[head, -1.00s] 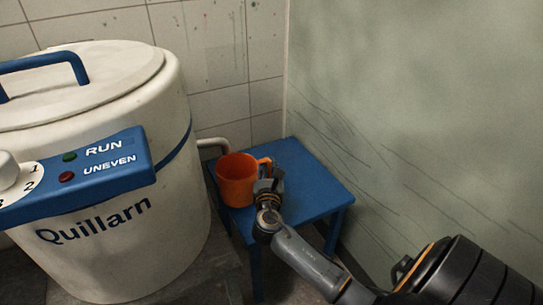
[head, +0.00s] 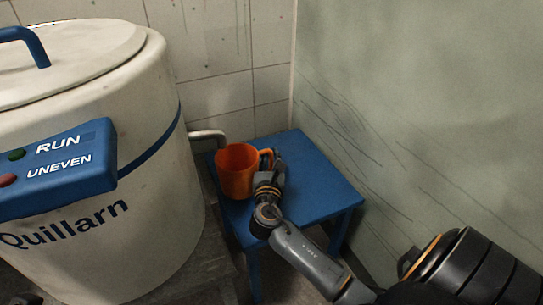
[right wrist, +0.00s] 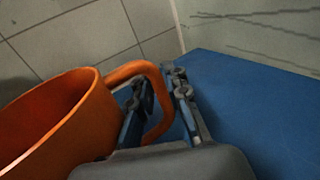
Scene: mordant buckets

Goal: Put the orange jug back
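The orange jug (head: 236,172) stands upright on the blue stool (head: 318,190), near its left edge, with its open top up and its handle to the right. In the right wrist view the jug (right wrist: 62,125) fills the left side. My right gripper (head: 273,160) is at the handle. In the wrist view one finger of this gripper (right wrist: 160,90) is inside the handle loop and the other is outside it. The fingers are apart with the handle between them, and a gap shows beside the inner finger.
A large cream vat (head: 150,215) with a blue control panel (head: 60,165) stands at the left. A pale pipe (head: 208,136) runs from it behind the jug. A green-grey wall (head: 420,110) bounds the right. The stool top right of the jug is clear.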

